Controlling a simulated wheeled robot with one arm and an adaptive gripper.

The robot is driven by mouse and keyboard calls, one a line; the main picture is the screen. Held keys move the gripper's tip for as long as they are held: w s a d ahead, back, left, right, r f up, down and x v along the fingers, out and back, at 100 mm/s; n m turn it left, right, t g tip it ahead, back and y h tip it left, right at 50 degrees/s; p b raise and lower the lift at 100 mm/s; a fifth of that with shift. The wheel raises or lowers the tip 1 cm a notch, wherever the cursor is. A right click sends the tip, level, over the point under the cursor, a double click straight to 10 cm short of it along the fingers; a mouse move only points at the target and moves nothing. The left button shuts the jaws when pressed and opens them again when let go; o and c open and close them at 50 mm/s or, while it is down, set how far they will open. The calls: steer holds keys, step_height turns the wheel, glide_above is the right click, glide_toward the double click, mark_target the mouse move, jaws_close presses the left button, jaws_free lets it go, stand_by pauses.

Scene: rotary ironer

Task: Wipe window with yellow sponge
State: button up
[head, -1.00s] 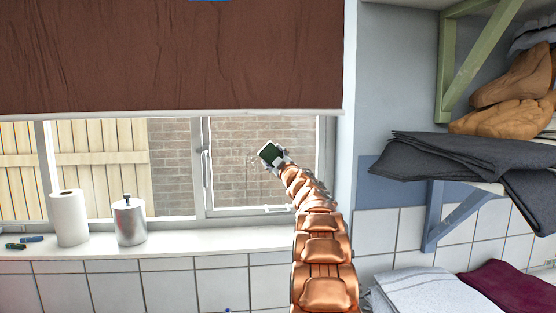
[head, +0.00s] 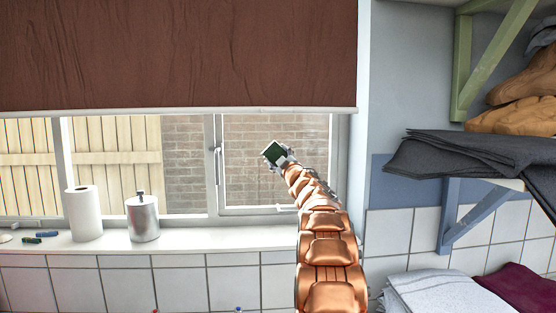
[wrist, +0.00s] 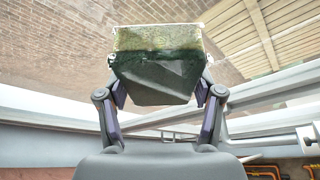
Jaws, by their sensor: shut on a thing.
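The sponge (wrist: 155,38) is yellowish on one side and dark green on the other. My gripper (wrist: 160,92) is shut on it, with one finger on each side. In the head view my gripper (head: 280,160) holds the sponge (head: 273,150) in front of the right window pane (head: 250,180), in its upper middle part. The dark green side shows in the head view. I cannot tell whether the sponge touches the glass.
A brown blind (head: 180,55) covers the window's top. A paper roll (head: 83,215) and a metal canister (head: 142,220) stand on the sill (head: 210,240) at left. A bracketed shelf with dark cloth (head: 450,155) is at right, above folded towels (head: 435,293).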

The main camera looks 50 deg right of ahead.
steer(key=shift+s+a+b, duration=0.45)
steer(key=shift+s+a, duration=0.1)
steer(key=shift+s, duration=0.1)
steer(key=shift+s+a+f+b, duration=0.1)
steer(key=shift+s+a+b, duration=0.3)
steer(key=shift+s, duration=0.1)
steer(key=shift+s+a+b, duration=0.3)
steer(key=shift+s+a, duration=0.2)
steer(key=shift+s, duration=0.05)
steer(key=shift+s+a, duration=0.15)
steer(key=shift+s, duration=0.05)
steer(key=shift+s+a, duration=0.1)
steer(key=shift+s+a+b, duration=0.65)
steer(key=shift+s+a, duration=0.2)
steer(key=shift+s, duration=0.2)
